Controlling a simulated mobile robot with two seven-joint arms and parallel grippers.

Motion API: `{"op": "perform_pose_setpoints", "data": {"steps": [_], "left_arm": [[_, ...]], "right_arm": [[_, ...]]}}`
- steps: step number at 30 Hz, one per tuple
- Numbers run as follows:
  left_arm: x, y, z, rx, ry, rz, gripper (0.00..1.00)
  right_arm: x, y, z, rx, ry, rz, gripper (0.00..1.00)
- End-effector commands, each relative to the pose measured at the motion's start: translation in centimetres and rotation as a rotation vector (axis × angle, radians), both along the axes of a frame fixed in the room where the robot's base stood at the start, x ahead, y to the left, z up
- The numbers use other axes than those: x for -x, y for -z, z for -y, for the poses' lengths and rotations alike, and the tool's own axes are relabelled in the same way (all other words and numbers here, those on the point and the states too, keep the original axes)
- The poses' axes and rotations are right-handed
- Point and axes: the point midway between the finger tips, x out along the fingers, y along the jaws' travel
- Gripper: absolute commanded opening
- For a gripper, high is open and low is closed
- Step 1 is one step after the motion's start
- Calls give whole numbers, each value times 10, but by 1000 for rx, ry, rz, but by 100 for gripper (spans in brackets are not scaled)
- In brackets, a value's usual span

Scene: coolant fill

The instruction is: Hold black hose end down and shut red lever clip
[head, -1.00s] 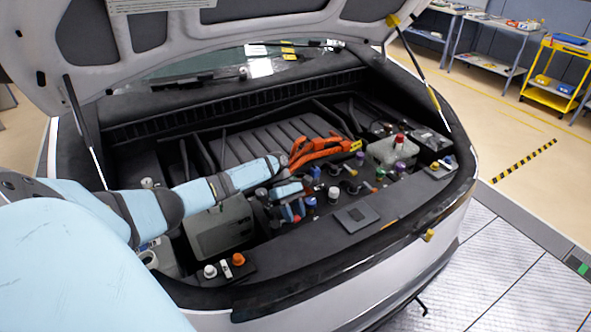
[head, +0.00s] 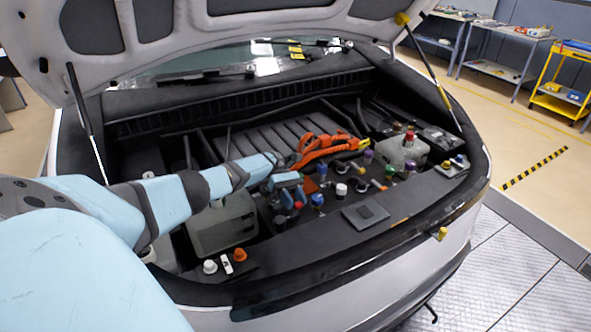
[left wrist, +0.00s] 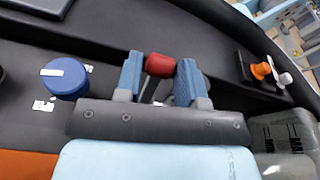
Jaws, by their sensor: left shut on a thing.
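My left gripper (head: 292,197) reaches down into the open front bay of the car. A bit of red also shows by the fingertips in the head view. I cannot make out the black hose end for sure among the dark parts below the gripper. My right gripper is not in view.
A blue cap (left wrist: 66,77) stands beside the left gripper. Several coloured caps crowd the bay to its right. Orange cables (head: 325,147) run behind, and a pale tank with a red cap (head: 409,135) stands further right. The raised hood (head: 235,35) hangs above.

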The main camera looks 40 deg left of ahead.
Motion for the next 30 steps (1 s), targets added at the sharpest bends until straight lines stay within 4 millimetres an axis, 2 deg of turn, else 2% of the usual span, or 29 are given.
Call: {"op": "perform_pose_setpoints", "data": {"steps": [13,14,15,17,26,30], "left_arm": [[0,0,-1,5,-1,-4,12],[0,0,-1,5,-2,-3,41],[0,0,-1,5,-2,-3,50],[0,0,-1,5,-2,-3,62],[0,0,-1,6,0,-3,62],[-2,2,-7,3,1,-1,62]], "right_arm": [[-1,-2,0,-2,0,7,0],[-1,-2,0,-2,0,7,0],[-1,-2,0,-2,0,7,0],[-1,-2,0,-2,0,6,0],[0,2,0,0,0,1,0],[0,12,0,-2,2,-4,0]]}}
